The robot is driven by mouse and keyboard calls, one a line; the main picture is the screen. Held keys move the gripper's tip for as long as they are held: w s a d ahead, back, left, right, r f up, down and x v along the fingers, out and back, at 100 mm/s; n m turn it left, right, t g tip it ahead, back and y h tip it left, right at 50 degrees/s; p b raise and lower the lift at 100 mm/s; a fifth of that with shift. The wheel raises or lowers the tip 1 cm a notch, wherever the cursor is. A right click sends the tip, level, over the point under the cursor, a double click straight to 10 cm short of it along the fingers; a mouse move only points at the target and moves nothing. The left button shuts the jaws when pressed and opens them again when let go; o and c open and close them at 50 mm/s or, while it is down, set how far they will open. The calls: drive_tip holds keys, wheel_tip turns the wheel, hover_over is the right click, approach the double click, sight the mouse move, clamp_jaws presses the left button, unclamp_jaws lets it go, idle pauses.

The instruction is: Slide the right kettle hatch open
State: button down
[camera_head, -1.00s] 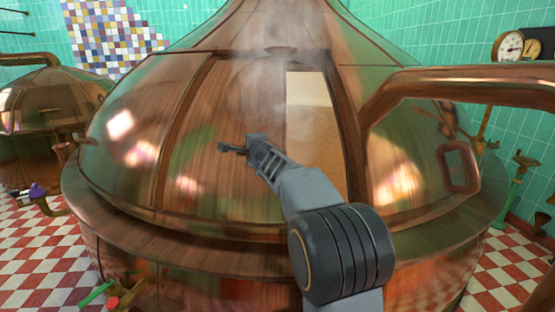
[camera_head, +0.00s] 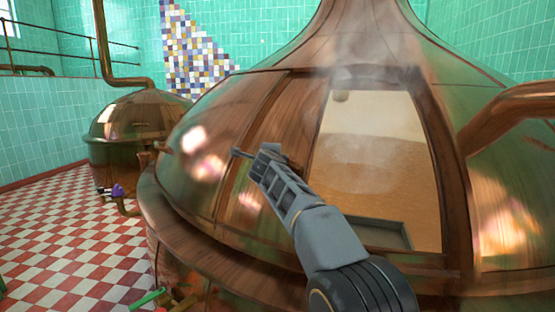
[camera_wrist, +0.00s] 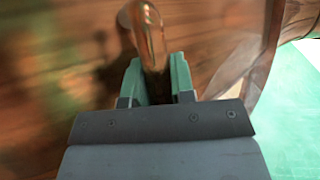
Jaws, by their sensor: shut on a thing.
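The large copper kettle (camera_head: 200,215) fills the middle and right of the head view. Its hatch panel (camera_head: 258,120) stands to the left of a wide opening (camera_head: 375,165), through which a pale interior shows with steam rising. My gripper (camera_head: 245,155) reaches across to the hatch panel from the lower right. In the wrist view my gripper (camera_wrist: 157,85) is shut on a rounded copper handle (camera_wrist: 147,35), one finger on each side. The handle is mostly hidden in the head view.
A smaller copper kettle (camera_head: 135,125) stands at the back left. A thick copper pipe (camera_head: 515,105) arches at the right. Red and white checkered floor (camera_head: 70,235) is clear at the left. Coloured valve handles (camera_head: 150,299) sit low at the kettle's base.

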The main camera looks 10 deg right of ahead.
drive_tip(key=c, duration=1.3)
unclamp_jaws()
drive_tip(key=shift+s+a, duration=0.1)
drive_tip(key=shift+a, duration=0.3)
drive_tip(key=shift+c, duration=0.2)
drive_tip(key=shift+o, duration=0.8)
drive_tip(key=shift+s+a, duration=0.15)
drive_tip(key=shift+a, duration=0.1)
drive_tip(key=shift+o, duration=1.1)
drive_tip(key=shift+d, duration=0.5)
drive_tip(key=v, duration=1.3)
drive_tip(key=shift+s, duration=0.35)
drive_tip(key=s+a+r+n+y+p, duration=0.1)
drive_tip(key=s+r+n+y+p, duration=0.5)
drive_tip(key=n+p, duration=0.65)
drive_tip(key=s+d+f+n+g+h+p, duration=0.1)
drive_tip(key=s+d+f+n+g+p, duration=0.2)
drive_tip(key=s, duration=0.4)
drive_tip(key=s+d+f+n+g+p, duration=0.2)
drive_tip(key=s+d+f+g+p, duration=0.1)
drive_tip(key=s, duration=0.4)
drive_tip(key=s+d+f+n+g+h+p, duration=0.1)
drive_tip(key=s+d+f+n+g+p, duration=0.2)
drive_tip(key=s+g+p, duration=0.3)
drive_tip(key=shift+s+f+n+h+p, duration=0.3)
drive_tip(key=shift+s+f+n+p, duration=0.15)
drive_tip(key=shift+f, duration=0.45)
